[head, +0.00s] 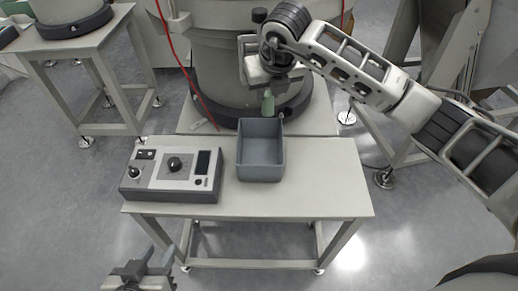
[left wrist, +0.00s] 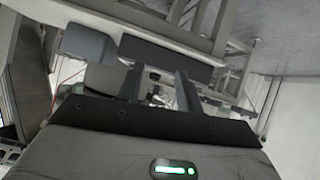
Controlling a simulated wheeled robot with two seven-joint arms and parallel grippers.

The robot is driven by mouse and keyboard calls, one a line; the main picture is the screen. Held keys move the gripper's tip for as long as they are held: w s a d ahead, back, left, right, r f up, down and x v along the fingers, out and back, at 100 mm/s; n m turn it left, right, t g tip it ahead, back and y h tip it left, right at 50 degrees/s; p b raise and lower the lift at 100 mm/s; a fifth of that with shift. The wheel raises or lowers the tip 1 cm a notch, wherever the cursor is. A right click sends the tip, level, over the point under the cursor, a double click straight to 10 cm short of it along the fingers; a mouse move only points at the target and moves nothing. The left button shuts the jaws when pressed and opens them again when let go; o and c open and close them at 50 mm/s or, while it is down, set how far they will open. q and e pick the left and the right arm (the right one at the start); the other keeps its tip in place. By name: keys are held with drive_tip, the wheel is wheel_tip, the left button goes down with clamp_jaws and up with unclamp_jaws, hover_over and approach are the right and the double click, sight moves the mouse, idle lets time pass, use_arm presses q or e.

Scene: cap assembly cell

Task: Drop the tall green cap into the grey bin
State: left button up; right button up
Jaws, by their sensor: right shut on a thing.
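The tall green cap (head: 268,103) hangs below my right gripper (head: 268,88), which is shut on it. The cap is in the air just beyond the far wall of the grey bin, as seen in the head view. The open grey bin (head: 260,174) stands on the table, and its visible inside looks empty. My left gripper (head: 158,256) is low at the front left, off the table's near edge. In the left wrist view its two fingers (left wrist: 158,88) are apart with nothing held between them.
A control box (head: 172,176) with knobs and a dark display stands on the table left of the bin. The table (head: 320,190) is clear to the right of the bin. A large grey round machine (head: 215,60) stands behind, with a red cable (head: 176,60) in front of it.

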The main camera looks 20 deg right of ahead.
sight(270, 106)
drive_tip(key=shift+f+b, duration=0.35)
drive_tip(key=shift+f, duration=0.25)
drive_tip(key=shift+f+b, duration=1.4)
drive_tip(key=shift+f, duration=0.95)
use_arm(q)
drive_tip(key=shift+d+f+t, duration=0.2)
drive_tip(key=shift+f+t, duration=0.1)
drive_tip(key=shift+f, duration=0.15)
use_arm(e)
drive_tip(key=o, duration=0.8)
use_arm(q)
drive_tip(key=shift+f, duration=0.1)
use_arm(e)
drive_tip(key=shift+s+r, duration=0.1)
drive_tip(key=v, duration=1.5)
drive_tip(key=shift+r, duration=0.4)
